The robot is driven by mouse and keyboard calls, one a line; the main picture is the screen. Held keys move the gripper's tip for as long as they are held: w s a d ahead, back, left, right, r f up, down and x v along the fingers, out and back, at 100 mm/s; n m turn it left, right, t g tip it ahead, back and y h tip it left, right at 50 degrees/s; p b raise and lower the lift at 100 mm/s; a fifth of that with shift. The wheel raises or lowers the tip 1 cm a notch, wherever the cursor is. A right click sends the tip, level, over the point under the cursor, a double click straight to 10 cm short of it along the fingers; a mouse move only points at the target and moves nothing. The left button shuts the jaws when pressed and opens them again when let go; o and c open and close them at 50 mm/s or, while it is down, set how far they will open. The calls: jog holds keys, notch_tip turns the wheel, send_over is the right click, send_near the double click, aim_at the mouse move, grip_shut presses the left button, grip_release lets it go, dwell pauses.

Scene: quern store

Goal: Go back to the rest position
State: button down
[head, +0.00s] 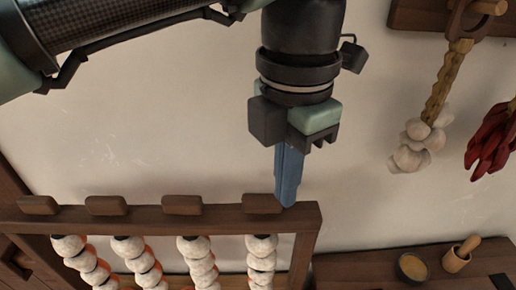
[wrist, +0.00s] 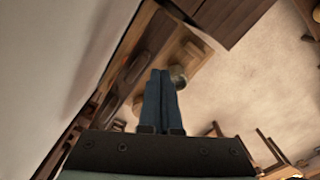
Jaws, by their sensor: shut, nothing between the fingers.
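My gripper (head: 287,200) hangs from my arm in the upper middle of the head view, its blue fingers pointing down. The fingers are shut with nothing between them. In the head view their tips overlap the top rail of a dark wooden frame (head: 230,216); I cannot tell whether they touch it. The wrist view shows the same blue fingers (wrist: 160,75) closed together, pointing up the picture over the room below.
The frame holds strings of white and orange beads (head: 197,262). Garlic (head: 414,145) and red peppers (head: 492,142) hang at the right. A bowl (head: 412,267) and a mortar with pestle (head: 457,260) stand on a lower wooden surface. Wooden furniture (wrist: 262,150) shows in the wrist view.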

jog(key=shift+r, duration=0.3)
